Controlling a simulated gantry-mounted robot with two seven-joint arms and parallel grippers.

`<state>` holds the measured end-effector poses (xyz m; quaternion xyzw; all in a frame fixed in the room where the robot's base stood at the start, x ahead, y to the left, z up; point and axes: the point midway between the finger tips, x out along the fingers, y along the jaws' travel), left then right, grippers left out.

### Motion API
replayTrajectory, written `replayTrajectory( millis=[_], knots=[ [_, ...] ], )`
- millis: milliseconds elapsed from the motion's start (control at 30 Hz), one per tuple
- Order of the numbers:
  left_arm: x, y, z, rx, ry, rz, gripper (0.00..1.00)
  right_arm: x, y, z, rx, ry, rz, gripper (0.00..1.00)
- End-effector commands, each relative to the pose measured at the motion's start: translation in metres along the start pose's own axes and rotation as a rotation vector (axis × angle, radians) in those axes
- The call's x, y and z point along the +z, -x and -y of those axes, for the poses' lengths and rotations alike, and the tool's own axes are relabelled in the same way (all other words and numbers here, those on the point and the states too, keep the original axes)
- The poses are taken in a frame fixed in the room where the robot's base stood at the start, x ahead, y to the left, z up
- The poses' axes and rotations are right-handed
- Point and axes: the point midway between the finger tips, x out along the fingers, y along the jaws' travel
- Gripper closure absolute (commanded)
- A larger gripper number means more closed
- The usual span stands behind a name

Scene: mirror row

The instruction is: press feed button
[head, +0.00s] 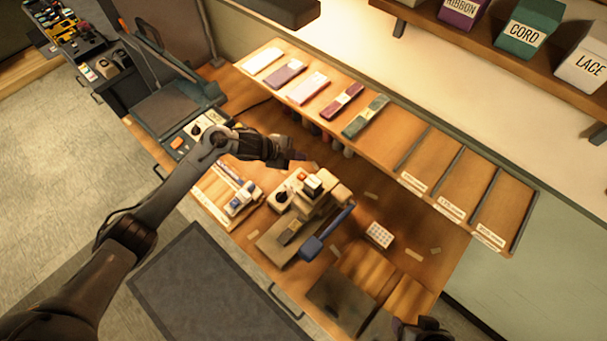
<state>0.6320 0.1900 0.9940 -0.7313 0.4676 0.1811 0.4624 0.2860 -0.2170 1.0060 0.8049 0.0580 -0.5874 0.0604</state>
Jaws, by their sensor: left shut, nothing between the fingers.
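My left gripper (297,156) is shut and empty, above the workbench just behind a beige press-like machine (319,201). This machine has a small orange button (303,178), a black knob (283,197) and a blue lever (328,231). A second, dark machine (172,103) stands to the left, with another orange button (177,143) and a black knob (197,129) at its front. No lettering is readable, so I cannot tell which button is the feed button. My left gripper appears apart from both buttons. A dark part at the bottom edge appears to be my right gripper (424,327); its fingers are unclear.
A sloped rack (400,137) behind the bench holds several flat packs at left and empty bays at right. A white gridded block (379,235) and paper slips lie on the bench. Labelled boxes, including a green one (528,28), stand on the shelf above.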

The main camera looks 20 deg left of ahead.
Motion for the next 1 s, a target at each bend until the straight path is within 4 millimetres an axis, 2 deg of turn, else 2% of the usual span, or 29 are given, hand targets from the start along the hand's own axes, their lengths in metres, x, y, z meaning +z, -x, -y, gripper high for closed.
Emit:
replayTrajectory(
  millis=[367, 1000],
  knots=[
    [0.005, -0.008, -0.006, 0.0, 0.0, 0.0, 1.0, 0.003, -0.009, 0.001, -0.001, -0.002, 0.0, 0.33],
    [0.04, -0.055, -0.04, 0.0, 0.0, 0.0, 1.0, 0.021, -0.067, -0.001, 0.008, 0.008, 0.0, 0.33]
  ],
)
